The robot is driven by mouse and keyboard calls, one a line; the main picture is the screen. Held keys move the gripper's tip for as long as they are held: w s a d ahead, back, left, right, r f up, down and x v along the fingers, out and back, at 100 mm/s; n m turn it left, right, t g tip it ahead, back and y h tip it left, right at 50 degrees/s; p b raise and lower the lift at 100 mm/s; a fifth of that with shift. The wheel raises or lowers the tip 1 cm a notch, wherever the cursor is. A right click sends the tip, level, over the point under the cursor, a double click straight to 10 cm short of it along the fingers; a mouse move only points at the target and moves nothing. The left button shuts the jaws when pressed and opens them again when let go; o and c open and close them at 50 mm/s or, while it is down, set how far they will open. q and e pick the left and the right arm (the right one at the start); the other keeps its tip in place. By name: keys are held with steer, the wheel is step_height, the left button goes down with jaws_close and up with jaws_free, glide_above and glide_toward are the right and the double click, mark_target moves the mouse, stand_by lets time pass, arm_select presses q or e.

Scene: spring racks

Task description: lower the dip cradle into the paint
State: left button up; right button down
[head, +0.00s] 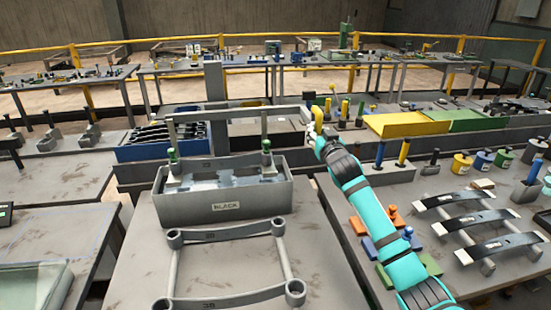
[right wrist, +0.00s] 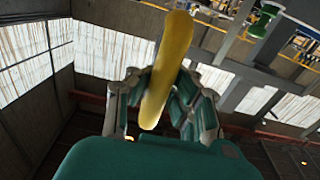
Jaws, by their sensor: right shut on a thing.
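The dip cradle (head: 222,112) is a grey frame with an overhead bar and two posts with green knobs. It stands upright at the grey tank (head: 240,206) labelled BLACK, its lower part inside or at the rim. A curved grey strip marked 38 spans between the posts near rim height. The paint (head: 225,180) shows as a grey, shiny surface; how deep the cradle sits is unclear. My right gripper (head: 319,138) is at the bar's right end, shut on a yellow handle (right wrist: 167,68), which fills the right wrist view. My left gripper is not in view.
A grey stand (head: 226,234) with round corner sockets is in front of the tank. A blue crate (head: 165,150) of dark strips lies behind left. Yellow (head: 408,124) and green trays are behind right. A rack of curved strips (head: 480,222) and coloured blocks are at right.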

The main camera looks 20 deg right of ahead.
steer(key=shift+f, duration=0.25)
step_height(320, 180, down, 13)
steer(key=b, duration=0.8)
steer(key=shift+a, duration=0.15)
stand_by(0.9)
steer(key=shift+s+f, duration=0.15)
steer(key=shift+f, duration=0.05)
steer(key=c, duration=1.6)
jaws_free()
steer(key=o, duration=0.6)
steer(key=shift+s+r, duration=0.15)
steer(key=shift+r, duration=0.25)
steer(key=shift+r, duration=0.15)
